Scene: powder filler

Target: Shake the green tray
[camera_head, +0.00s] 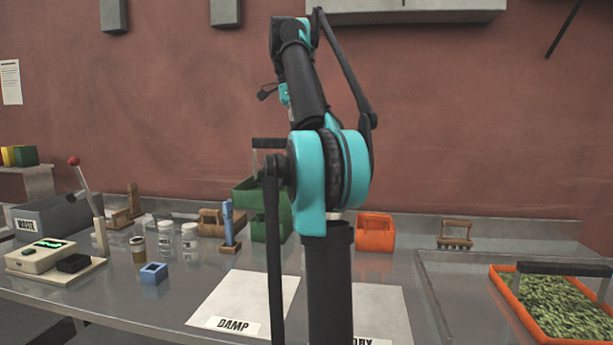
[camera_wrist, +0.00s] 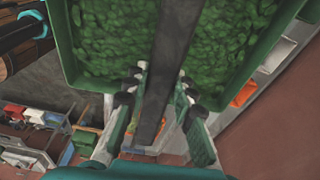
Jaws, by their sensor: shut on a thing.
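The green tray (camera_wrist: 62,42) fills the top of the wrist view, with green leafy bits (camera_wrist: 112,38) lying in it. A dark handle bar (camera_wrist: 172,40) runs across it. My gripper (camera_wrist: 160,88) is shut on this bar, with fingers on both sides. In the head view the green tray (camera_head: 243,192) is raised above the back of the bench, largely hidden behind my arm. My gripper is hidden behind the arm there.
A green bin (camera_head: 262,230) stands below the tray, beside an orange bin (camera_head: 375,233). An orange tray (camera_head: 535,325) of green bits is at right. Papers marked DAMP (camera_head: 240,302) and DRY (camera_head: 385,312) lie in front. Jars (camera_head: 190,236) and a scale (camera_head: 45,255) are left.

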